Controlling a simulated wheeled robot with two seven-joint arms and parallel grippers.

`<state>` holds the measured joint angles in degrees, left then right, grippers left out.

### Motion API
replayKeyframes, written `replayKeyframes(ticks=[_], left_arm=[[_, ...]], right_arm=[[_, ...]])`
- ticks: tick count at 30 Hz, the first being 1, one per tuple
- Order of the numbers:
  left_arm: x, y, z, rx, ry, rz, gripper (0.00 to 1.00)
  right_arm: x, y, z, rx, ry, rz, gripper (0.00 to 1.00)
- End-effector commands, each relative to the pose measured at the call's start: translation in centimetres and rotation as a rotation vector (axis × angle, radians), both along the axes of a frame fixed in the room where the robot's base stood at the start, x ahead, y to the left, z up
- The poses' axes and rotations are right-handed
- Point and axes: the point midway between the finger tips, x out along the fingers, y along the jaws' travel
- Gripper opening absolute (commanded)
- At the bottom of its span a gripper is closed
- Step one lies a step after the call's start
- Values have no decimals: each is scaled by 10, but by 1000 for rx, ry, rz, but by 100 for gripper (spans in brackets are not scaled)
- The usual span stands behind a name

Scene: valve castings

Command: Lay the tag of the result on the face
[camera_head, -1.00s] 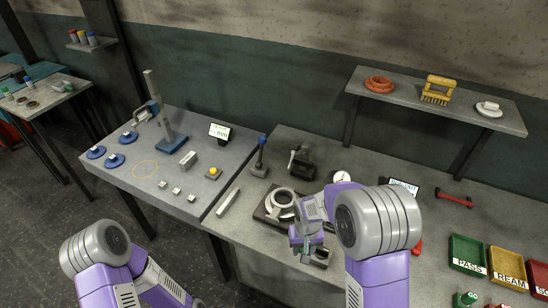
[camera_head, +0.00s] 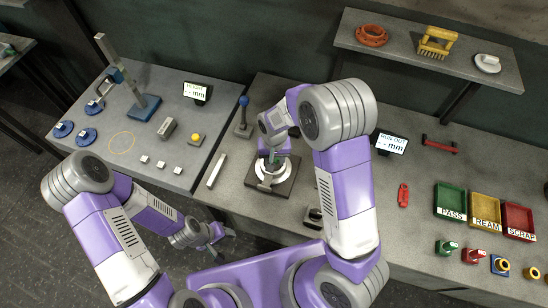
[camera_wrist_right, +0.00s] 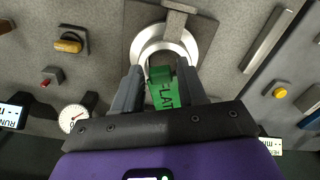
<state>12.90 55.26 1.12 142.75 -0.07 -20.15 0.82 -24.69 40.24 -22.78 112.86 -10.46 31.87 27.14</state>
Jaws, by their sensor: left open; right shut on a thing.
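A pale metal ring casting (camera_head: 262,184) lies on a dark square plate (camera_head: 285,188) on the bench, and the wrist view shows its round face (camera_wrist_right: 143,47) with a bar across the far side. My right gripper (camera_head: 273,160) is shut on a green tag (camera_wrist_right: 165,95) lettered FLAT. In the wrist view the right fingertips (camera_wrist_right: 160,76) hold the tag over the near part of the ring. I cannot tell whether the tag touches the face. My left gripper (camera_head: 222,238) is open and empty, in front of the bench edge.
A dial gauge (camera_wrist_right: 73,118) stands beside the plate. A metal bar (camera_head: 217,170) and a blue-knobbed lever (camera_head: 243,117) are left of it. The green PASS (camera_head: 450,198), yellow REAM (camera_head: 485,207) and red SCRAP (camera_head: 519,218) trays stand at right, with small stamps before them.

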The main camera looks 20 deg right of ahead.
Motion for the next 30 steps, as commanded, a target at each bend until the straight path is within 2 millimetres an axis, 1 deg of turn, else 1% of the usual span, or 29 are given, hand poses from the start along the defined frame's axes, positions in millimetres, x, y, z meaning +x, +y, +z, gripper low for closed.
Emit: replayKeyframes(ticks=[5, 15, 18, 22, 30], left_arm=[[0, 0, -10, 0, -1, 0, 53], [0, 0, -41, 0, -1, 0, 53], [0, 0, -48, 0, -1, 0, 53], [1, 0, -52, 0, -1, 0, 53], [0, 0, -52, 0, -1, -1, 53]], right_arm=[[0, 0, -12, -1, 1, 0, 13], [0, 0, -50, 0, 1, 1, 13], [0, 0, -59, 0, 0, 1, 13], [0, 0, -64, 0, 0, 1, 13], [0, 0, -64, 0, 0, 1, 13]])
